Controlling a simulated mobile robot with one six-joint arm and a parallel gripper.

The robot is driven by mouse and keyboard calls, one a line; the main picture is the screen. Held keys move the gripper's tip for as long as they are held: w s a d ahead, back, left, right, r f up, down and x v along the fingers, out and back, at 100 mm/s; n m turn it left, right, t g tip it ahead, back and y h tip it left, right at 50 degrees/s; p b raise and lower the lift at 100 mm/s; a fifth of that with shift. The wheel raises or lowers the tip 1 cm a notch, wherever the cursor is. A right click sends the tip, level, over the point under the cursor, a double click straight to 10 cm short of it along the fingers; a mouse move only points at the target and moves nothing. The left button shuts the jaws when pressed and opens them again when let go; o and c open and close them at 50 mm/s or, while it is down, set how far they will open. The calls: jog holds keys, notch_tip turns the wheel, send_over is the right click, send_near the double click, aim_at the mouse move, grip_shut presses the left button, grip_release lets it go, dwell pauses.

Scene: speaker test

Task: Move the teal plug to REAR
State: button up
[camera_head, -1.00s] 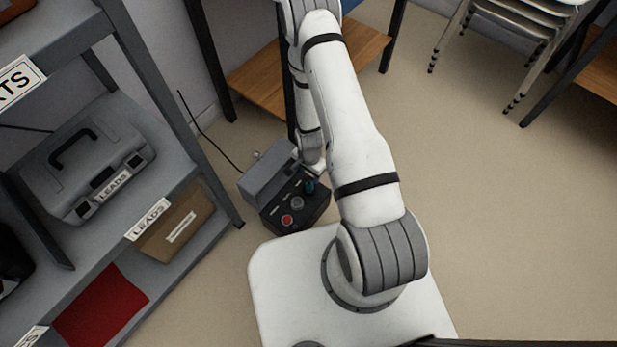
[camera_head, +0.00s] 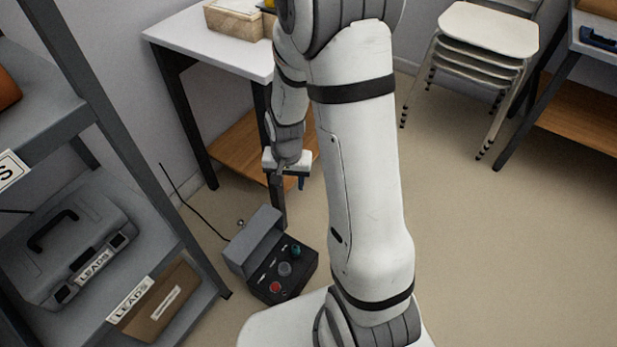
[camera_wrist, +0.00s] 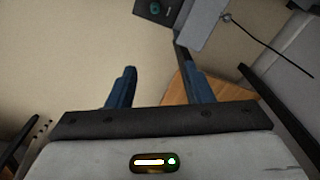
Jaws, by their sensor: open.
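The teal plug (camera_head: 296,251) sits at the far right corner of the black panel (camera_head: 296,287) on the floor unit. A grey round part (camera_head: 285,268) and a red one (camera_head: 275,287) lie in line with it on the panel. The small white labels there are too small to read, so I cannot tell which is REAR. My gripper (camera_head: 288,182) is open and empty, above and beyond the unit in the head view. In the wrist view its blue fingers (camera_wrist: 157,86) are spread apart, and the teal plug (camera_wrist: 155,8) shows at the top edge, beyond the fingertips.
The unit's raised grey housing (camera_head: 254,238) stands beside the panel, with a thin black cable behind. A grey shelf with a LEADS case (camera_head: 75,245) stands left. A white table (camera_head: 190,38) with a wooden lower shelf is behind my gripper. Open floor lies right, before stacked chairs (camera_head: 488,32).

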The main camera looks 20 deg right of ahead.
jog(key=s+r+n, duration=0.5)
jog(key=s+r, duration=0.9)
jog(key=r, duration=0.4)
jog(key=shift+s+r+n+t, duration=0.15)
jog(key=shift+s+n+t, duration=0.15)
